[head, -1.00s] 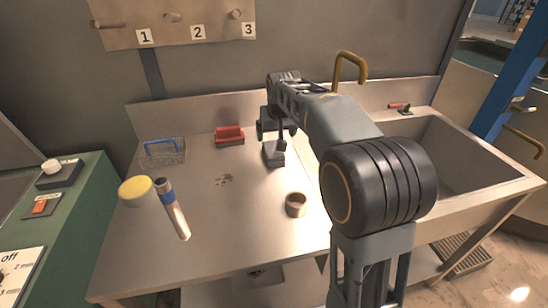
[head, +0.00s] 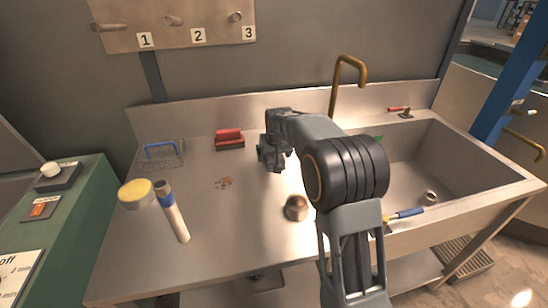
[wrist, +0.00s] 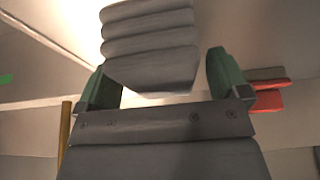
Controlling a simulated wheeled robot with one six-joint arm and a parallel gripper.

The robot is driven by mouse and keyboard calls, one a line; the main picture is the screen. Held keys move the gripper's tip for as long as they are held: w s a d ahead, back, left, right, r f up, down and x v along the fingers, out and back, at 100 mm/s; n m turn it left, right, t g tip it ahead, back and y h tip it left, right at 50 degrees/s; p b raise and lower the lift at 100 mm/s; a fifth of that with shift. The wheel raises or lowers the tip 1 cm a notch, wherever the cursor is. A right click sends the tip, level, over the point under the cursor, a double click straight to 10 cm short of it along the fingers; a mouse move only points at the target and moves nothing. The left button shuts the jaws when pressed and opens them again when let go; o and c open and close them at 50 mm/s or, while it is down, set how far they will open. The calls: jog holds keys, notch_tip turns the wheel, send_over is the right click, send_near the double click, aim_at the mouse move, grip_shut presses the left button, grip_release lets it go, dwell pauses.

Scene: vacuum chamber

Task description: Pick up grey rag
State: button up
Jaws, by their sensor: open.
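The grey rag (wrist: 150,45) shows in the wrist view as a folded, layered grey piece. It lies ahead of and between the two green fingers of my gripper (wrist: 163,72). The fingers stand apart with a gap on the right side of the rag. I cannot tell how deep the rag sits between them. In the head view my gripper (head: 274,158) is low over the back middle of the metal counter (head: 240,245) and hides the rag.
A red brush (head: 229,139) and a wire basket (head: 162,153) stand left of my gripper. A small cup (head: 296,208) is in front. A sponge-topped yellow item (head: 136,193) and a tube (head: 172,212) are at left. The sink (head: 440,165) and brass faucet (head: 347,75) are at right.

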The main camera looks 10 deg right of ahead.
jog(key=shift+w+f, duration=0.1)
jog(key=shift+f, duration=0.1)
jog(key=shift+f, duration=0.25)
dwell(0.5)
jog(key=c, duration=1)
jog(key=shift+r, duration=0.15)
jog(key=shift+r, duration=0.6)
notch_tip(320, 180, up, 3)
jog(key=shift+f, duration=0.1)
jog(key=s+r, duration=0.4)
jog(key=r, duration=0.1)
jog(key=shift+s+a+r, duration=0.1)
jog(key=shift+s+a, duration=0.2)
jog(key=shift+s, duration=0.1)
jog(key=s+r, duration=0.4)
jog(key=s, duration=0.5)
jog(key=shift+a, duration=0.45)
